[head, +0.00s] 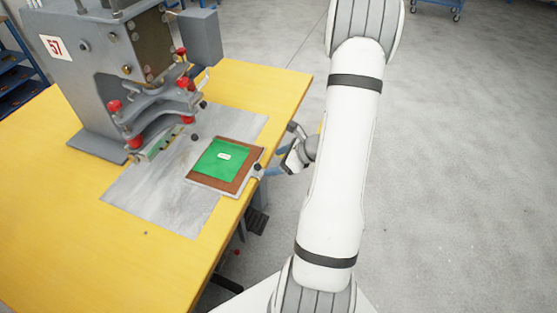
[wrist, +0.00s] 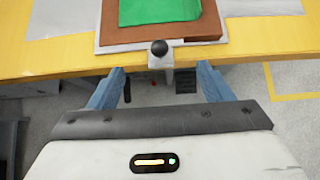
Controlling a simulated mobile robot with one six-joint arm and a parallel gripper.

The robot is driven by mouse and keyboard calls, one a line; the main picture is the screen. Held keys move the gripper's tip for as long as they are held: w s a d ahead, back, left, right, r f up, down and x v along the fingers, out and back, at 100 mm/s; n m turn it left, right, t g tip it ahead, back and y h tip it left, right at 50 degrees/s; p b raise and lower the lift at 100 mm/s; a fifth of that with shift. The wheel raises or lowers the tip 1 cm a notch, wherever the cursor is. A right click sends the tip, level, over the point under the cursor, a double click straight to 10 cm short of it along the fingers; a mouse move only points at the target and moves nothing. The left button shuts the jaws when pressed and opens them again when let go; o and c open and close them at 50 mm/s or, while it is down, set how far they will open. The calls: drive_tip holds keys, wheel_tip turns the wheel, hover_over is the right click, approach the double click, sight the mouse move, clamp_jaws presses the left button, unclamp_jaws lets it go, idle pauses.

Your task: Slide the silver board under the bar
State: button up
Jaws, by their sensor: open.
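The silver board (head: 213,189) lies on the grey metal plate at the table's near right edge, with a brown sheet and a green piece on top. Its front rim (wrist: 122,47) and black-knobbed handle (wrist: 160,50) show in the wrist view. The handle (head: 257,172) sticks out over the table edge. My gripper (head: 271,162) is open beside the handle; in the wrist view its blue fingers (wrist: 162,72) stand on either side of the handle, apart from it. The bar (head: 160,144) is under the press head, left of the board.
The grey press (head: 90,60) with red knobs stands on the yellow table (head: 60,220). The metal plate (head: 150,195) is bare between the board and the bar, apart from a small dark knob (head: 194,137) near the press. A pedal (head: 257,220) is below the table edge. The floor to the right is open.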

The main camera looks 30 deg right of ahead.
sight(260, 166)
drive_tip(key=b+x, duration=0.4)
drive_tip(key=x, duration=0.3)
drive_tip(key=shift+a+f, duration=0.1)
drive_tip(key=shift+f, duration=0.2)
drive_tip(key=shift+w+a+f+b, duration=0.4)
drive_tip(key=shift+b, duration=0.4)
drive_tip(key=shift+a, duration=0.1)
drive_tip(key=shift+f, duration=0.1)
drive_tip(key=shift+a+f, duration=0.1)
drive_tip(key=c, duration=0.3)
drive_tip(key=shift+w, duration=0.15)
drive_tip(key=shift+c, duration=2.3)
drive_tip(key=c, duration=0.7)
